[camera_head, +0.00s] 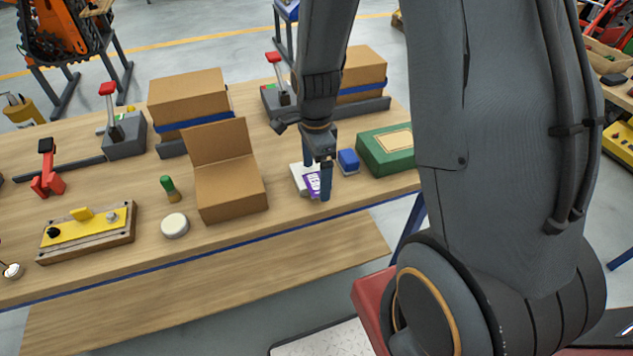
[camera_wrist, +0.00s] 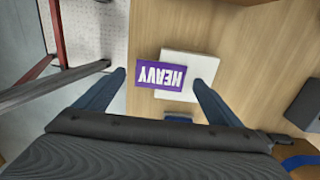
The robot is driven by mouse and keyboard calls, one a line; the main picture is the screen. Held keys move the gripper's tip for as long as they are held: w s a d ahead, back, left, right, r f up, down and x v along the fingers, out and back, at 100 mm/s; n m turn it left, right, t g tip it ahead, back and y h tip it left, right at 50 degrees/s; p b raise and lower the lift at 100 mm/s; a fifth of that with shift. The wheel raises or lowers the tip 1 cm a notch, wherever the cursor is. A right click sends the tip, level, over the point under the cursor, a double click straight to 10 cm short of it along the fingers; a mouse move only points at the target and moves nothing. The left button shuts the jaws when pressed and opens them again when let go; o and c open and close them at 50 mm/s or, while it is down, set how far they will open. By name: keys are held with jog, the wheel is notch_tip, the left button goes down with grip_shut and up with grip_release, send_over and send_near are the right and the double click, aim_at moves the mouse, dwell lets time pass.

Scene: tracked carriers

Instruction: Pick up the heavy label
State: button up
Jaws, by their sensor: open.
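The heavy label (camera_wrist: 160,76) is a small purple card with white letters reading HEAVY. It lies partly on a white square block or pad (camera_wrist: 203,67) on the table. In the head view the label (camera_head: 314,184) shows between my fingers, partly hidden by them. My gripper (camera_head: 317,178) is above the table, pointing down, with its jaws open. I cannot tell how high the fingertips are above the label.
A blue block (camera_head: 348,161) and a green box (camera_head: 388,150) stand just right of the gripper. An open cardboard box (camera_head: 231,193) stands to its left. A white round tin (camera_head: 174,225) and a green-capped bottle (camera_head: 170,188) are further left. The table's front edge is close.

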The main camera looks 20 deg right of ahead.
jog(key=shift+f, duration=0.4)
jog(key=shift+c, duration=0.4)
jog(key=c, duration=1)
